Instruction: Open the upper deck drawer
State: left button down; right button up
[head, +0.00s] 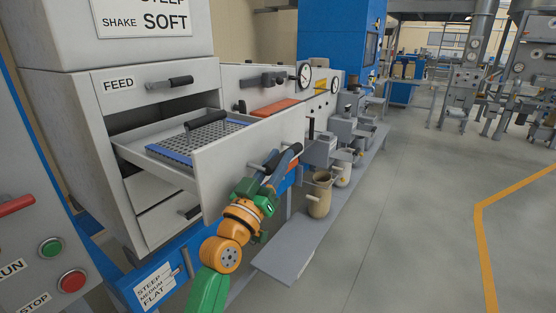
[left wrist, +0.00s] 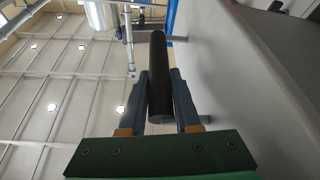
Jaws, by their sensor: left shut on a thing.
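The upper deck drawer (head: 222,172) is a pale grey box below the FEED drawer, and it stands pulled well out of its cabinet. A grey perforated screen (head: 180,143) with blue edging shows inside it, with a black bar-shaped grip above the screen. My left gripper (head: 284,160) is at the outer front face of the drawer. In the left wrist view its two blue-grey fingers are shut on the drawer's black cylindrical handle (left wrist: 157,60), held off the pale front panel (left wrist: 225,75) by metal posts. In the head view my gripper mostly hides this handle.
The FEED drawer (head: 150,85) above is shut. Lower drawers (head: 165,218) sit beneath the open one. A grey bench (head: 290,255) with a tan jar (head: 320,195) and several vessels runs to the right. The floor (head: 420,220) beyond is clear.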

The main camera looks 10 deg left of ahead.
pick_arm(q)
jog(key=shift+d+f, duration=0.1)
jog(key=shift+f, duration=0.05)
jog(key=c, duration=0.8)
grip_release()
jog(key=shift+o, duration=0.9)
jog(key=shift+w, duration=0.2)
jog(key=shift+s, duration=0.1)
